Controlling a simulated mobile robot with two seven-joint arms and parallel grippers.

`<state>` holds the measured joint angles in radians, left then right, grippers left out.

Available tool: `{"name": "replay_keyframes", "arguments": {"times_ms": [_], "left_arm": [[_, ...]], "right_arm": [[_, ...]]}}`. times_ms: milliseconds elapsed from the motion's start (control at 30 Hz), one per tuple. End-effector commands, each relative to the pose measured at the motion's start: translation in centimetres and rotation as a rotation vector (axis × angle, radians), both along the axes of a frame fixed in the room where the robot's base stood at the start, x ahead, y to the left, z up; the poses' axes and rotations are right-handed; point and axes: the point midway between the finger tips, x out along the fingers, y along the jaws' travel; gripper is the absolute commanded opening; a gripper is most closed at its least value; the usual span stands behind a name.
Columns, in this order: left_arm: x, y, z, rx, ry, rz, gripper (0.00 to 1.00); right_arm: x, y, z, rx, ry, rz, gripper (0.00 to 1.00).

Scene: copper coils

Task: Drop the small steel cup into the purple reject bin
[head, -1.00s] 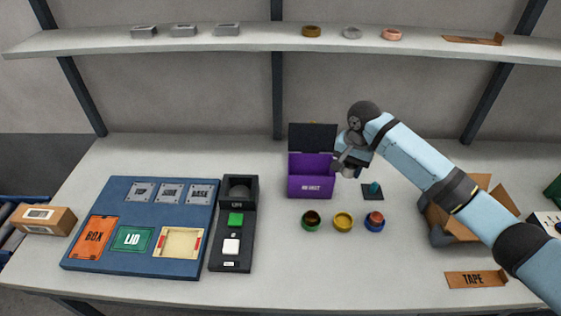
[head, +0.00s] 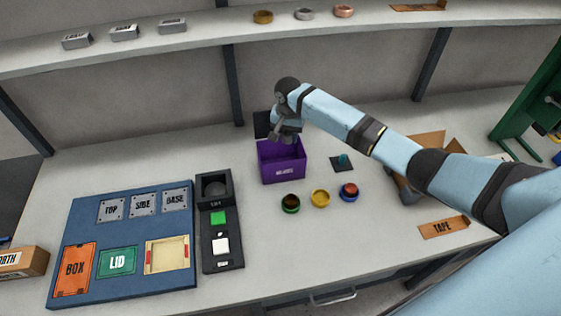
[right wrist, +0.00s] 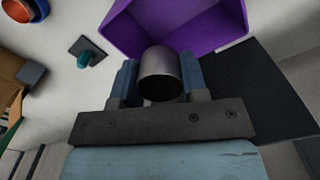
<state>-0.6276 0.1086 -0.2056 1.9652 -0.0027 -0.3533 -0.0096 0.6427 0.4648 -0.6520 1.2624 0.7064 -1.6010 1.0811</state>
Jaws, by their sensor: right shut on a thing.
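The small steel cup (right wrist: 159,72) shows in the right wrist view as a grey cylinder between the two fingers of my right gripper (right wrist: 160,80), which is shut on it. In the head view my right gripper (head: 286,136) is at the back part of the purple reject bin (head: 283,173), at or above its rim. The cup is hard to make out there. The bin is open at the top, and its purple wall also shows in the right wrist view (right wrist: 215,25), just beyond the cup. My left gripper is not in view.
A dark panel (head: 262,124) is behind the bin. An open cardboard box (head: 427,146) is at the right. A black fixture (head: 221,251) is at the left.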

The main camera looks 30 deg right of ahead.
Motion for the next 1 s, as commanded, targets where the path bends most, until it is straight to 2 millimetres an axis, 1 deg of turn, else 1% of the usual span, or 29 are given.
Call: {"name": "replay_keyframes", "arguments": {"times_ms": [33, 133, 200, 300, 433, 667, 700, 767, 800, 833, 1000], "left_arm": [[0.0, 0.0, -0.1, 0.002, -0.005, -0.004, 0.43], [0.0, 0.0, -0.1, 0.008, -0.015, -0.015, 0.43], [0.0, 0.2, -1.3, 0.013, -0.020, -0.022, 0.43], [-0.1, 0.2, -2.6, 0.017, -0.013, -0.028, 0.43], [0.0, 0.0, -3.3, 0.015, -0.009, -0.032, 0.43], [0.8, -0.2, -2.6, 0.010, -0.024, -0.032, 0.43], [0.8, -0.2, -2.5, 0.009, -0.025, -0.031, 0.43], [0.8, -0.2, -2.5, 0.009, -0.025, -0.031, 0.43], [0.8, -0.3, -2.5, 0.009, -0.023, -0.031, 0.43], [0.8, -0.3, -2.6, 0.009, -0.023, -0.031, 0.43], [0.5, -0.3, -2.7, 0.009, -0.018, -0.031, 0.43]], "right_arm": [[0.0, 0.0, -0.8, 0.001, 0.001, 0.000, 0.18], [0.0, 0.0, -1.9, 0.000, 0.000, 0.000, 0.18], [0.0, 0.0, -3.3, -0.001, -0.001, 0.001, 0.18], [0.0, 0.0, -4.2, -0.001, -0.002, 0.001, 0.18], [0.0, 0.0, -4.7, -0.001, -0.002, 0.001, 0.18], [0.0, 0.0, -4.5, -0.001, -0.001, 0.001, 0.18], [0.0, 0.0, -4.5, 0.000, -0.001, 0.001, 0.45], [0.0, 0.0, -4.5, 0.000, -0.001, 0.000, 0.58], [0.0, 0.0, -4.5, 0.000, -0.001, 0.000, 0.68], [0.0, 0.0, -4.5, 0.000, -0.001, 0.000, 0.70], [0.0, 0.0, -4.5, 0.000, -0.001, 0.000, 0.70]]}}
